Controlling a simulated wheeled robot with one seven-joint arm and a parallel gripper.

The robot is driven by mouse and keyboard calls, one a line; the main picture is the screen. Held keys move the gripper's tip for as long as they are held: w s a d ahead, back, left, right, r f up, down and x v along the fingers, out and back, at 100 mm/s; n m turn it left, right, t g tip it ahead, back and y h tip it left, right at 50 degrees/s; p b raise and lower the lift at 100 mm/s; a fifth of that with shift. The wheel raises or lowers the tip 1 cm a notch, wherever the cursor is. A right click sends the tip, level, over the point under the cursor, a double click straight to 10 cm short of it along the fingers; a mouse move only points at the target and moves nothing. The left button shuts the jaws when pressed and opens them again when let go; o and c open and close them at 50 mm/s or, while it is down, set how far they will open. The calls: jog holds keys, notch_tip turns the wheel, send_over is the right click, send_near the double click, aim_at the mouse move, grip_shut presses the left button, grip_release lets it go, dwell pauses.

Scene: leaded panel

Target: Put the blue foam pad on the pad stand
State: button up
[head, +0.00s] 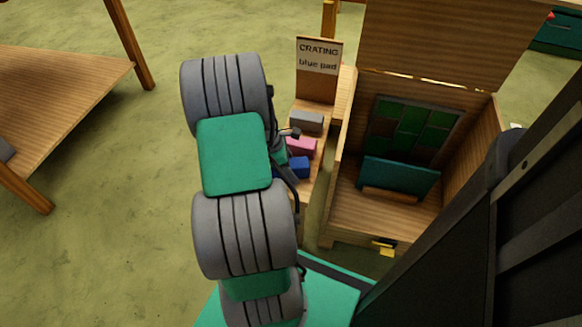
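The blue foam pad (300,167) sits at the near end of a narrow wooden stand (311,188), below a pink pad (301,146) and a grey pad (306,121) in the picture. My arm hides its left side. I cannot tell for sure whether this narrow stand is the pad stand. A sign (318,57) at its far end reads "CRATING blue pad". My gripper (289,134) shows only as dark parts beside the pink and blue pads, mostly hidden behind my arm. Its fingers and any contact with a pad cannot be made out.
An open wooden crate (345,213) with a raised lid (440,45) stands to the right. A wooden table (65,85) stands left; floor between is clear.

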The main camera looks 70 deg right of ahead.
jog(key=p+v, duration=0.5)
jog(key=v, duration=0.6)
jog(key=shift+r, duration=0.3)
jog(key=shift+w+a+r, duration=0.15)
jog(key=shift+w+r, duration=0.05)
jog(key=shift+r, duration=0.1)
jog(key=w+a+r+m+t, duration=0.2)
jog(key=w+a+r, duration=0.3)
jog(key=a, duration=0.4)
jog(key=w+a+r+m+t, duration=0.1)
jog(key=w+a+r+t, duration=0.15)
jog(key=w+a, duration=0.65)
jog(key=s+a+r+m+y, duration=0.1)
jog(key=s+a, duration=0.1)
jog(key=a, duration=0.8)
jog(key=s+a+r+m+t+y, duration=0.1)
jog(key=s+a+r+m, duration=0.1)
jog(key=a, duration=0.8)
jog(key=shift+r, duration=0.25)
jog(key=shift+a, duration=0.15)
